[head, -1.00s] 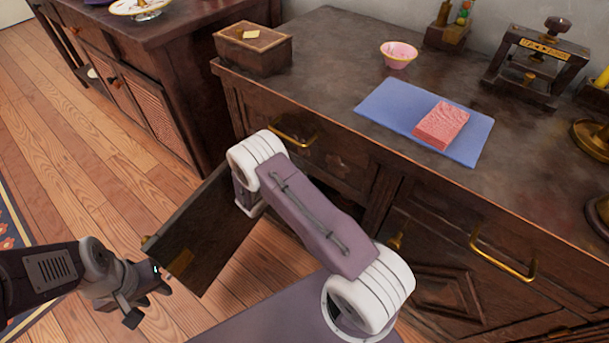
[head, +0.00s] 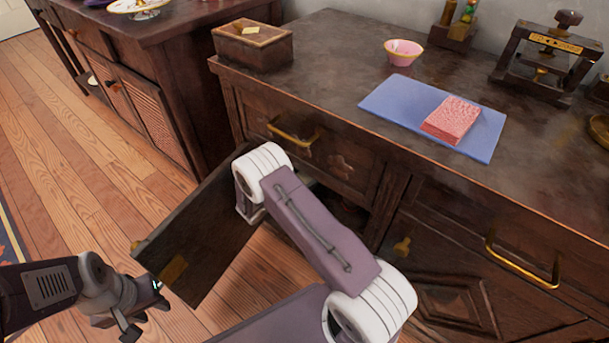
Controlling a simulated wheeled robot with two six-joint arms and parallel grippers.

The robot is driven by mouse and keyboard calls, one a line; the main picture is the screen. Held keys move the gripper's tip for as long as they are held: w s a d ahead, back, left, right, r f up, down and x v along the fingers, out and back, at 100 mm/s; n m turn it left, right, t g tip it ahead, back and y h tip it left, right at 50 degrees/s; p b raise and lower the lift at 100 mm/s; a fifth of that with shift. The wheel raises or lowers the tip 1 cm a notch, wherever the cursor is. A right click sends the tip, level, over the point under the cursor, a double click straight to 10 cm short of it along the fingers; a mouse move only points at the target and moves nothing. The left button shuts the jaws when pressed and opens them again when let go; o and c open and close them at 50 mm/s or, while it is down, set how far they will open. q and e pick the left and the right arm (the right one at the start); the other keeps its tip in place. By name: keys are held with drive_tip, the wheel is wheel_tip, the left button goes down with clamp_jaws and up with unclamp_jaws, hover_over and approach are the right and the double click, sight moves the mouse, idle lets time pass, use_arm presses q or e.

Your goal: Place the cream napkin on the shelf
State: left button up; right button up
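No cream napkin can be made out in the head view. The cabinet under the counter has its left door (head: 205,238) standing open, and only a narrow dark strip of its inside (head: 345,213) shows; no shelf board can be made out. My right arm reaches across to the open cabinet, and its gripper is hidden behind its own white joint. My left gripper (head: 146,316) is low at the left, over the floor near the open door's lower edge. Its fingers look apart, with nothing between them.
On the counter (head: 330,70) are a wooden box (head: 253,48), a pink bowl (head: 402,53), a blue mat (head: 390,100) bearing a pink block (head: 452,120), and a dark press (head: 545,60). Another cabinet (head: 150,100) stands at left. Wood floor (head: 60,150) is clear there.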

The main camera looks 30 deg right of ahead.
drive_tip(key=shift+r, duration=0.1)
drive_tip(key=shift+s+a+r+p, duration=0.1)
drive_tip(key=shift+a+r+p, duration=0.1)
drive_tip(key=shift+p, duration=0.15)
drive_tip(key=p+v, duration=0.6)
drive_tip(key=v, duration=0.5)
drive_tip(key=s+d+r+m+g+y, duration=0.1)
drive_tip(key=s+r+m+g+y, duration=0.1)
drive_tip(key=s+m+g+y, duration=0.25)
drive_tip(key=s+d+r+m+g+y, duration=0.1)
drive_tip(key=s+r+m+g, duration=0.15)
drive_tip(key=s+m, duration=0.4)
drive_tip(key=s+a+r+m+t+y, duration=0.2)
drive_tip(key=s+a+r+m+y, duration=0.4)
drive_tip(key=m, duration=0.6)
drive_tip(key=shift+s+a+y, duration=0.25)
drive_tip(key=shift+s+y, duration=0.8)
drive_tip(key=shift+s, duration=0.1)
drive_tip(key=shift+r, duration=0.15)
